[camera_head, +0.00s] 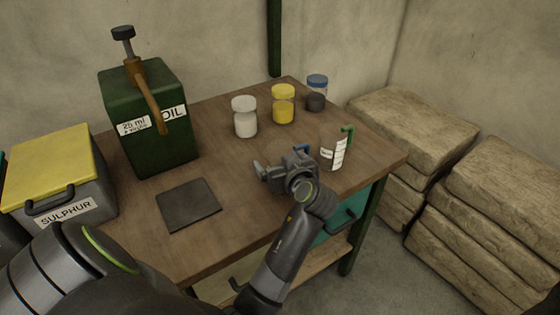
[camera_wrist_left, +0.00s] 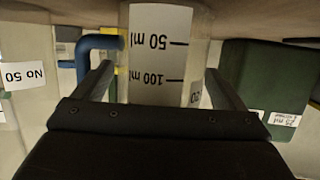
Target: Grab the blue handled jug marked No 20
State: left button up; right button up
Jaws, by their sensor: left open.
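The blue-handled jug is mostly hidden behind my left gripper (camera_head: 284,166) in the head view, where its blue handle (camera_head: 302,148) peeks out. In the left wrist view, which is upside down, the white scale of this jug (camera_wrist_left: 160,60) reads 50 ml and 100 ml. Its blue handle (camera_wrist_left: 85,55) is at the picture's left. The jug stands between my two open fingers (camera_wrist_left: 162,82); I cannot tell if they touch it. The right gripper is not in view.
A green-handled jug (camera_head: 336,152), labelled No 50 in the wrist view (camera_wrist_left: 24,76), stands close to the right. White (camera_head: 245,118), yellow (camera_head: 283,105) and blue-lidded (camera_head: 317,94) jars are behind. A dark plate (camera_head: 188,204), green oil can (camera_head: 150,125) and sulphur box (camera_head: 60,180) are left.

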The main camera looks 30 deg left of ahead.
pick_arm(q)
jog(key=shift+d+r, duration=0.1)
jog(key=shift+d, duration=0.05)
jog(key=shift+s+d+r, duration=0.15)
jog(key=shift+s+d, duration=0.05)
jog(key=shift+c, duration=1.6)
jog(key=c, duration=0.8)
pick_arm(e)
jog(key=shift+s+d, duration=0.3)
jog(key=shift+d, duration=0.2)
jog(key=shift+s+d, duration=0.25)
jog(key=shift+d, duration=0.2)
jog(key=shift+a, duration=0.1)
